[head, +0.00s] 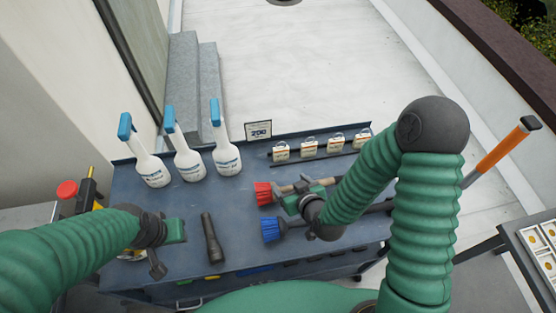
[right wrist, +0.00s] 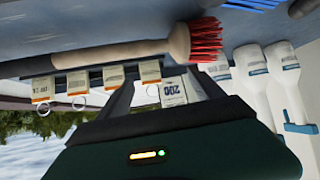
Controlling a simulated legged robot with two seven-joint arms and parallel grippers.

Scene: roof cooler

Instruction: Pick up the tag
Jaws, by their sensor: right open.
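Several small white tags with tan tops stand in a row on a dark rail at the back right of the blue bench; the leftmost is this tag (head: 281,152). They also show in the right wrist view, where one tag (right wrist: 150,72) is near the opening between my fingers. My right gripper (head: 299,190) is over the bench, in front of the tags and near the brushes. In the wrist view its fingers (right wrist: 163,85) are apart with nothing held. My left gripper (head: 168,240) is at the bench's front left; its jaw state is unclear.
A red brush (head: 264,193) and a blue brush (head: 271,229) lie by my right gripper. A black flashlight (head: 212,238) lies mid-bench. Several spray bottles (head: 187,158) stand at the back left. A "200" sign (head: 258,130) stands behind the bench's back edge.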

